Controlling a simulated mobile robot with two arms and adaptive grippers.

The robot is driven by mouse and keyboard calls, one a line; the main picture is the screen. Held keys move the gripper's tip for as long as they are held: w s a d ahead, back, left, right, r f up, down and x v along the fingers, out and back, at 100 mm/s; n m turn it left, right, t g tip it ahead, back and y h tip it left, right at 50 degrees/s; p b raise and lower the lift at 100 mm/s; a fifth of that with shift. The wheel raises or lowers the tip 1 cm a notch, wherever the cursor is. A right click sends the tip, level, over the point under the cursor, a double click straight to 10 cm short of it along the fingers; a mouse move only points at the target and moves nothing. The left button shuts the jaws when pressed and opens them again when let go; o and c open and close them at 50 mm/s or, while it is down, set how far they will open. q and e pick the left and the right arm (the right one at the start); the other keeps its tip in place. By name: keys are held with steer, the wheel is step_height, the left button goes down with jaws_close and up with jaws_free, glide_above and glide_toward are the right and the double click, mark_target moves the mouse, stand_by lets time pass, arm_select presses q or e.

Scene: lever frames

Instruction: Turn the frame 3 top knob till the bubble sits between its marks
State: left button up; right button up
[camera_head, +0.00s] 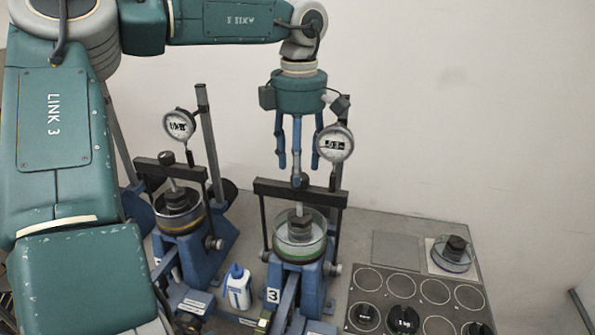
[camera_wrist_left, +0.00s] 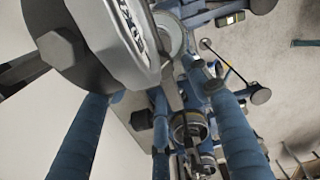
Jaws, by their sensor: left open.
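Frame 3 is the blue frame with the white "3" label (camera_head: 272,295), in the middle of the head view. Its black top knob (camera_head: 300,182) sits on the dark crossbar (camera_head: 275,187), above a clear dish with a dark stepped weight. My left gripper (camera_head: 299,162) points down over this knob, open, with its blue fingers spread around and just above it; contact cannot be made out. A small yellow-green vial (camera_head: 262,322) shows low on the frame, but its bubble and marks are too small to read. The left wrist view shows the open blue fingers (camera_wrist_left: 160,135). My right gripper is not in view.
Frame 3's dial gauge (camera_head: 334,144) stands close right of the fingers. A second frame with its gauge (camera_head: 179,125) stands to the left. A white-and-blue bottle (camera_head: 238,287) stands between them. A tray with round places (camera_head: 400,275) and a dish with a dark weight (camera_head: 454,254) lie right.

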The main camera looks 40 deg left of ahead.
arm_select(q)
step_height(320, 180, up, 10)
steer(key=shift+s+f, duration=0.2)
steer(key=shift+f, duration=0.05)
steer(key=shift+a, duration=0.1)
stand_by(0.4)
